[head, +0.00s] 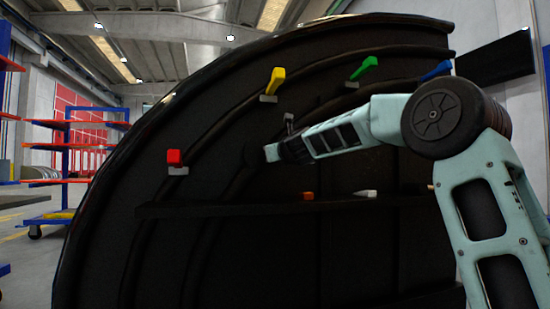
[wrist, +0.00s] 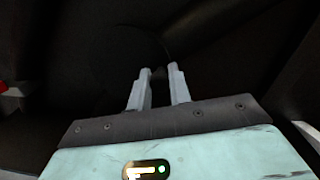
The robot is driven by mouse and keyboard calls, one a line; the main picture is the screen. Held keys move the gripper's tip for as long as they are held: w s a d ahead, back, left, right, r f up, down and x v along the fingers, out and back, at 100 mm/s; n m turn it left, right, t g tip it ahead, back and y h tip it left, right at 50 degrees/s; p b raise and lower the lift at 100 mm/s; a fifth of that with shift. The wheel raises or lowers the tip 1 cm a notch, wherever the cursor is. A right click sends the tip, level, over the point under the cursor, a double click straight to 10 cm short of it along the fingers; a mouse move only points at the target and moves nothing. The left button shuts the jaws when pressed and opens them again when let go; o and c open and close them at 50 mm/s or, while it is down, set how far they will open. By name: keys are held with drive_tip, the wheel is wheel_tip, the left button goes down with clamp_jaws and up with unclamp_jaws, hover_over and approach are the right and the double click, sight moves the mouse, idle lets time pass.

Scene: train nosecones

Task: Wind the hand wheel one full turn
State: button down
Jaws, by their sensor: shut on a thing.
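My gripper (head: 272,152) reaches in front of the big dark curved nosecone shell. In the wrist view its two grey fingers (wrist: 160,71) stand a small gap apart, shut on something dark. A dark round shape (wrist: 125,48), which looks like the hand wheel, lies just beyond the fingers. It is black on black, so its rim, spokes and turn angle cannot be made out. In the head view a dark rounded edge (head: 253,156) shows at the gripper's tip; the rest is hidden or lost in shadow.
Red (head: 174,157), yellow (head: 275,79), green (head: 362,68) and blue (head: 437,70) handles stick out along the shell's (head: 120,190) ribs. A dark shelf (head: 230,208) below my arm holds small orange (head: 308,196) and white (head: 365,193) pieces. Racks (head: 70,180) stand at left.

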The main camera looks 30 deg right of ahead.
idle(0.4)
drive_tip(key=c, duration=1.3)
unclamp_jaws()
